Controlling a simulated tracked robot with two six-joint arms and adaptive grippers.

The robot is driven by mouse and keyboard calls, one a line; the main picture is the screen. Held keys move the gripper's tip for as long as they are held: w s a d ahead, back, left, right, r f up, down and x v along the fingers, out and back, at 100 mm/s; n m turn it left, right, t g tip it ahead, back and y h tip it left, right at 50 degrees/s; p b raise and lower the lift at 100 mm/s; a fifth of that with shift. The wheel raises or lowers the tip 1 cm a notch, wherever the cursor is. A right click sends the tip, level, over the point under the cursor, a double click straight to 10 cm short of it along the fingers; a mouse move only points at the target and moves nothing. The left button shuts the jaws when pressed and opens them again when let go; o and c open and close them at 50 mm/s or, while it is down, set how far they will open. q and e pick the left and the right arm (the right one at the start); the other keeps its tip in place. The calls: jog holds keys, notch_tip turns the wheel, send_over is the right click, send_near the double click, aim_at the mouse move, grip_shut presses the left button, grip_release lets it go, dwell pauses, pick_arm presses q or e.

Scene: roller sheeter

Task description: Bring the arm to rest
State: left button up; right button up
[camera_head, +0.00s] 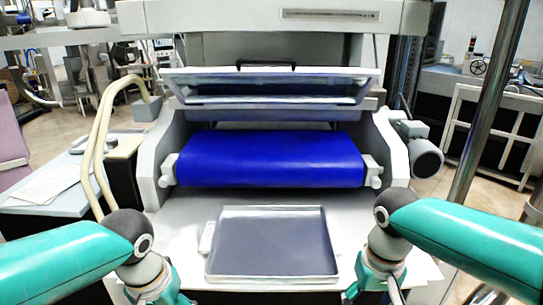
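My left arm (70,258) comes in from the left, teal with a dark wrist joint. My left gripper (160,292) points down at the bottom edge, left of the tray, and its fingertips are cut off by the frame. My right arm (455,232) comes in from the right. My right gripper (378,288) points down just right of the tray, with its fingers partly cut off at the bottom edge. No held object shows at either gripper.
The roller sheeter has a blue belt (270,160) and a raised clear cover (268,88). A shallow grey tray (273,209) lies on the white worktop, with a small white piece (207,238) at its left. A side table (45,190) stands left; a metal post (490,110) stands right.

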pick_arm(q)
jog(key=s+d+f+g+h, duration=0.1)
jog(key=d+f, duration=0.2)
jog(key=f, duration=0.8)
jog(key=d+f+h, duration=0.2)
jog(key=f, duration=0.9)
pick_arm(e)
jog(key=s+a+f+y, duration=0.1)
jog(key=a+f, duration=0.1)
jog(key=f, duration=1)
jog(key=s+a+f+y, duration=0.1)
jog(key=a+f+y, duration=0.15)
jog(key=f, duration=0.85)
pick_arm(q)
jog(key=s+d+f+n, duration=0.1)
jog(key=s+f+n, duration=0.1)
jog(key=s+f, duration=0.8)
notch_tip(320, 180, down, 4)
jog(key=shift+s+f+h, duration=0.1)
jog(key=shift+s+h, duration=0.15)
jog(key=shift+h, duration=0.05)
pick_arm(e)
jog(key=s+f+m, duration=0.2)
jog(key=s+f, duration=0.9)
jog(key=f, duration=0.2)
jog(key=shift+s+a+t, duration=0.25)
jog(key=shift+a+t, duration=0.05)
jog(key=shift+a, duration=0.1)
